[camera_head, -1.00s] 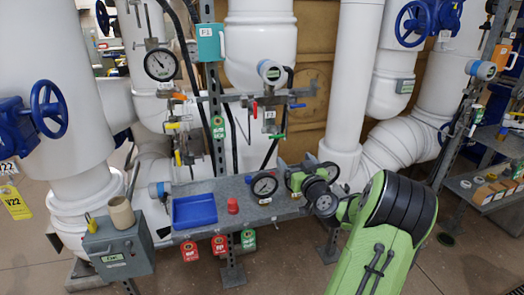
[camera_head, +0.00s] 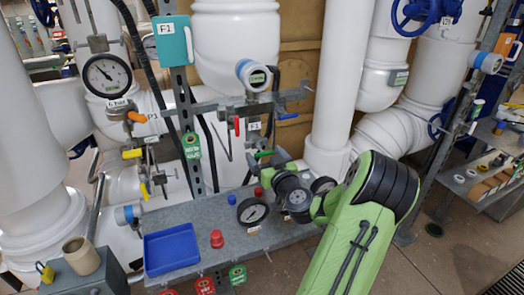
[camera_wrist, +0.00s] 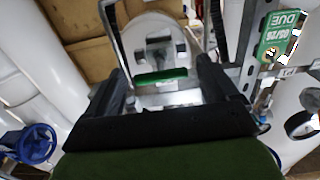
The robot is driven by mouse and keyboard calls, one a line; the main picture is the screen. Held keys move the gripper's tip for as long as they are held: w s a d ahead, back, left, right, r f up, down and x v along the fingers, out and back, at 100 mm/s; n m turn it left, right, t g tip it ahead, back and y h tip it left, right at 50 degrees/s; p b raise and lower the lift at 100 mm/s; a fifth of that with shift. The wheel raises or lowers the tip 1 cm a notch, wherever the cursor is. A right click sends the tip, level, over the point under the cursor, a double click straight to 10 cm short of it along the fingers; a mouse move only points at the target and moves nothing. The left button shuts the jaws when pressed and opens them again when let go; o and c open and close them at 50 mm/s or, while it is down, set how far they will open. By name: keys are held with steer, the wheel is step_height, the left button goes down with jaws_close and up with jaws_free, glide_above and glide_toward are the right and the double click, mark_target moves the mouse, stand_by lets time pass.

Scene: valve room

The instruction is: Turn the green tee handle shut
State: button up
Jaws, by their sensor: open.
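The green tee handle (camera_head: 263,154) sits on the small pipework above the grey bench, just beyond my wrist in the head view. In the wrist view the green handle (camera_wrist: 162,77) shows as a short, roughly level bar in front of a round pale part. My gripper (camera_wrist: 160,62) is open, with one finger to each side of the bar in the picture. I see no contact, and how far the fingers are from the bar in depth is unclear. In the head view my wrist and forearm hide most of the gripper.
A red handle (camera_head: 237,126) and a transmitter (camera_head: 254,76) are close by. A pressure gauge (camera_head: 252,211), a red knob (camera_head: 217,238) and a blue tray (camera_head: 172,250) stand on the bench (camera_head: 200,208). A thick white pipe (camera_head: 345,80) rises to the right.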

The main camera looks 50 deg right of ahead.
steer(key=shift+s+a, duration=0.1)
steer(key=c, duration=1.1)
steer(key=shift+o, duration=0.2)
steer(key=m+b, duration=0.1)
steer(key=m, duration=0.3)
steer(key=shift+m, duration=0.4)
steer(key=m, duration=0.4)
steer(key=shift+m, duration=0.3)
steer(key=m, duration=0.4)
steer(key=shift+r, duration=0.1)
steer(key=shift+m+p, duration=0.6)
steer(key=shift+m, duration=1.6)
